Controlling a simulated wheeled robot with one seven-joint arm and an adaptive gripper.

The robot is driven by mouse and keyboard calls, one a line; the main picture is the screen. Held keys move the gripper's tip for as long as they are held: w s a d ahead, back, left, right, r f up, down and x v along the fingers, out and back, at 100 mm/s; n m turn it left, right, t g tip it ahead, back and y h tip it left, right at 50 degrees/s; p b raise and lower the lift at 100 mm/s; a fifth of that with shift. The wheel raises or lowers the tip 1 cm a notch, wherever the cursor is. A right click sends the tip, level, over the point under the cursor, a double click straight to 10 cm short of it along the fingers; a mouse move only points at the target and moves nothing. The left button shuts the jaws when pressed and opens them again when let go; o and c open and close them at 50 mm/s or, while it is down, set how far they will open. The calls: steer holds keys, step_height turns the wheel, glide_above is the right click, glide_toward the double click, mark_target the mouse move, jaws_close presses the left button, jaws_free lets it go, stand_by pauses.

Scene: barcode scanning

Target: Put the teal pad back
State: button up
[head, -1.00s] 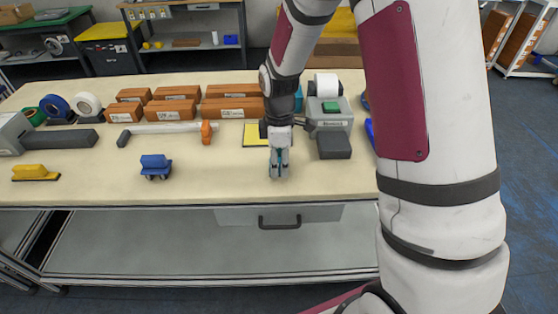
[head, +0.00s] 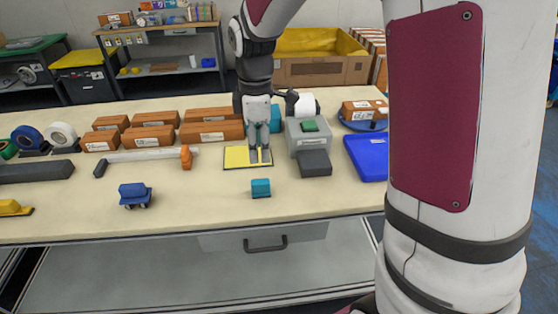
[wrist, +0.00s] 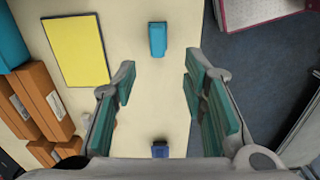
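A small teal pad (head: 261,188) sits on the bench near its front edge, in front of the yellow mat's right part. It also shows in the wrist view (wrist: 157,40), ahead of and between the finger lines. My gripper (head: 259,161) is raised over the bench and looks to be in front of the yellow mat (head: 235,157) in the head view. The wrist view shows my fingers (wrist: 160,95) spread apart with nothing between them, their teal inner faces clear of the pad. A larger teal object (head: 275,117) stands behind my gripper, partly hidden.
A grey label printer (head: 307,138) and a blue tray (head: 367,158) stand right of the mat. Brown boxes (head: 212,132) line the back. A blue wheeled block (head: 135,195) and an orange-ended bar (head: 145,155) lie left. Bench around the pad is clear.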

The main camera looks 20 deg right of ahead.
steer(key=s+r+m+t, duration=0.1)
steer(key=s+r+m, duration=0.2)
steer(key=s, duration=0.5)
steer(key=s+r+m+t, duration=0.1)
steer(key=s+r+m, duration=0.3)
steer(key=s+m, duration=0.2)
steer(key=s+r+m+t, duration=0.2)
steer(key=s+r+m, duration=0.2)
steer(key=s, duration=0.6)
steer(key=shift+s+m, duration=0.3)
steer(key=shift+m, duration=0.2)
steer(key=shift+d, duration=0.1)
